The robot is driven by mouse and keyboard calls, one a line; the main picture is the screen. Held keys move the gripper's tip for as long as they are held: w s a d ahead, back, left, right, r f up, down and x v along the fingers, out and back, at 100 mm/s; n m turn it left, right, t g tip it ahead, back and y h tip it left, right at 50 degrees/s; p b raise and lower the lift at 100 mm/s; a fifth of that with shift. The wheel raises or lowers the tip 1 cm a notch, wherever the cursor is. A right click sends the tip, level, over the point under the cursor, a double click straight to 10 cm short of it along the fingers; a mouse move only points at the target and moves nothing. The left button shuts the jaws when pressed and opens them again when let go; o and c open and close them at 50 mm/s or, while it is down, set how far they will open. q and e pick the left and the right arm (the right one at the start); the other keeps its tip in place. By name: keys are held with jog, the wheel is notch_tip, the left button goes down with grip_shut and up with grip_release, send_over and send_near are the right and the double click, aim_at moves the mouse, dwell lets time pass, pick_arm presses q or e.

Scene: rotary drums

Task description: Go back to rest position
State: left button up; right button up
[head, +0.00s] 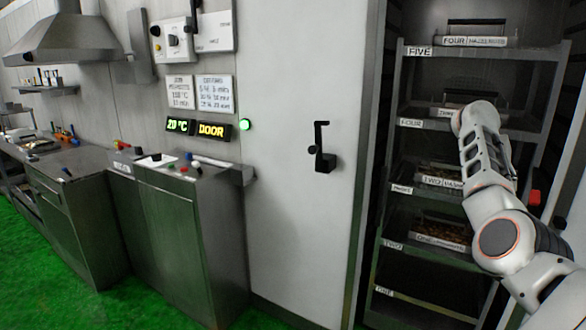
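My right arm comes in from the lower right and reaches up in front of the rack (403,120). No fingers can be made out on it, so its gripper is not visible. My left arm and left gripper are out of view. I see nothing held.
The rack stands in an open cabinet, with labelled shelves carrying trays (441,235). Left of it is a white door (290,220) with a black handle (322,148). Further left are a metal console (190,235), a lit DOOR display (211,131) and a workbench (72,190). Green floor (35,285) lies clear at lower left.

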jog(key=s+d+f+n+h, duration=0.5)
jog(key=s+d+h, duration=0.1)
jog(key=d+h, duration=0.3)
jog(key=s+a+f+n+t+y, duration=0.4)
jog(key=a+f+n+t+y, duration=0.35)
jog(key=a+f+n, duration=0.6)
jog(key=s+a+f+n+t+y, duration=0.3)
jog(key=a+f+n+t+y, duration=0.45)
jog(key=a+n, duration=0.85)
jog(key=s+a+f+n+g+y, duration=0.2)
jog(key=s+a+f+n+g, duration=0.2)
jog(key=s+f, duration=0.8)
jog(key=s+a+f+n+g+y, duration=0.2)
jog(key=s+a+f+n+g, duration=0.2)
jog(key=s+a+f+n, duration=0.5)
jog(key=s+a+f, duration=0.1)
jog(key=s+f, duration=0.3)
jog(key=s, duration=0.5)
jog(key=shift+s+a+f, duration=0.15)
jog(key=shift+s+a, duration=0.05)
jog(key=shift+s, duration=0.15)
jog(key=shift+n, duration=0.25)
